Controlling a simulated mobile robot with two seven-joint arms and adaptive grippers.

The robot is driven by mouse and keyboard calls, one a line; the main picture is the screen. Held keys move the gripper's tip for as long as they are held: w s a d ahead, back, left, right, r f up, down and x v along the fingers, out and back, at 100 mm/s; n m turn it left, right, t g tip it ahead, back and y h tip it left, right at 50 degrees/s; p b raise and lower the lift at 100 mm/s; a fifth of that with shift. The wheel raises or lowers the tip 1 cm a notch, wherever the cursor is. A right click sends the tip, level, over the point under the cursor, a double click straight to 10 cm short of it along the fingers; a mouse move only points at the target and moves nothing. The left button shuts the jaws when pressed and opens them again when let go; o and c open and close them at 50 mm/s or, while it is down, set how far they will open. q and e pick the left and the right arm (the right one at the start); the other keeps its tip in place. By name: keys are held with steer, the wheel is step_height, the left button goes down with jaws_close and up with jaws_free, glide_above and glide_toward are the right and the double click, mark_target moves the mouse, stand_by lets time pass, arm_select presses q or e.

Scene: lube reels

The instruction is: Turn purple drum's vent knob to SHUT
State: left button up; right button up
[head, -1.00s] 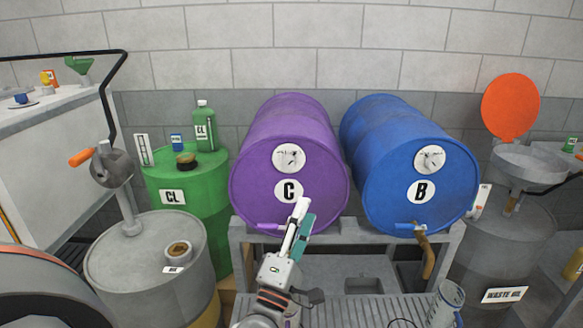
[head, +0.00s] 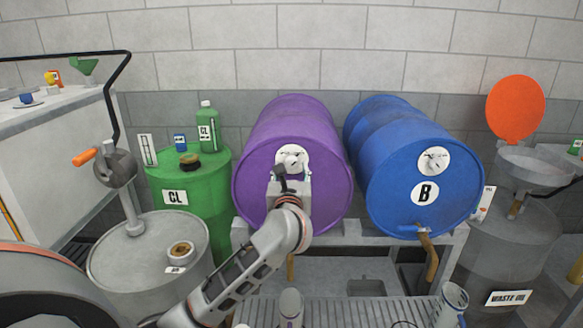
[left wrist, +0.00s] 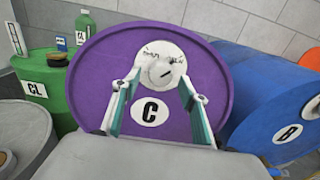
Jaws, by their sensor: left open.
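The purple drum (head: 262,180) lies on its side on a rack, its round end facing me. A short dark mark slants across the knob; the small plate lettering is not readable. My left gripper (head: 290,175) is in front of the drum's face and hides the label and part of the plate in the head view. In the left wrist view its fingers (left wrist: 162,78) are open, one on each side of the knob; contact cannot be told. My right gripper is not in view.
A blue drum B (head: 408,150) lies close on the right, with its own vent plate (head: 433,161). A green drum (head: 215,190) with bottles on top stands left. A grey drum (head: 135,245) stands in front of it. The rack (head: 345,238) is below.

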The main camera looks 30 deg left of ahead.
arm_select(q)
steer(key=shift+x, duration=1.2)
steer(key=c, duration=1.1)
